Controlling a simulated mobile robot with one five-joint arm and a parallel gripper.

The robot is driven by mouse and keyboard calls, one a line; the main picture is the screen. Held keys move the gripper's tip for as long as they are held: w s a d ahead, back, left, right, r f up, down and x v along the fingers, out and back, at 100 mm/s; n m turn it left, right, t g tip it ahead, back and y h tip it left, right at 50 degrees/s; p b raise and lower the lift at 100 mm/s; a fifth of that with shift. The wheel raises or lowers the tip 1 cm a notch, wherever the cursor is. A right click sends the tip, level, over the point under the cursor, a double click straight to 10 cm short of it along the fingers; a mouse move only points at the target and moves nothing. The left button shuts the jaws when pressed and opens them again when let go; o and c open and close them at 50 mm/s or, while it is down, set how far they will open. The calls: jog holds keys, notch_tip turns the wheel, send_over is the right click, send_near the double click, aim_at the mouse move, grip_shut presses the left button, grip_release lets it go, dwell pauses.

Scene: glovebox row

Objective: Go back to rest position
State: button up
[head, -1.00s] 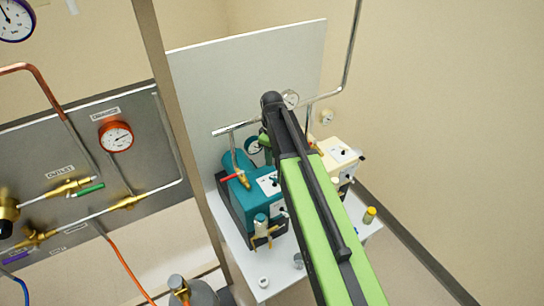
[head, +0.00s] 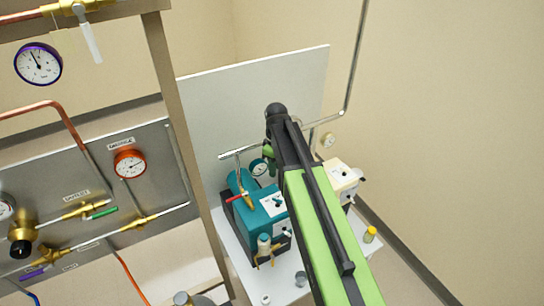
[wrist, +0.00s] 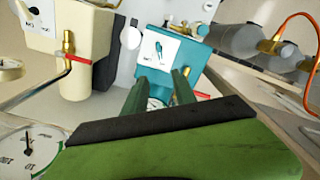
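My green arm reaches up the middle of the head view, and only a bit of my gripper (head: 268,154) shows there beside the black joint. In the wrist view, the two green fingers of my gripper (wrist: 160,92) stand apart with nothing between them. A teal pump unit (wrist: 172,62) lies beyond the fingertips, and part of a gauge shows behind them. The same teal pump unit (head: 246,208) stands left of my arm in the head view. A cream pump unit (head: 343,176) stands right of my arm, partly hidden by it.
A grey panel (head: 105,215) with gauges, valves and pipes is at the left, beside a brown upright post (head: 180,120). A pale board (head: 230,105) and a metal pipe (head: 354,65) stand behind the pumps. A yellow-capped vial (head: 370,234) stands at the white table's right. Open floor lies right.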

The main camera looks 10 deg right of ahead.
jog(key=s+f+b, duration=0.5)
jog(key=f+b, duration=0.8)
jog(key=s+f+m+b, duration=0.4)
jog(key=s+m, duration=0.5)
jog(key=shift+s+d+f+m, duration=0.25)
jog(key=shift+s+d+m, duration=0.1)
jog(key=shift+d+m, duration=0.1)
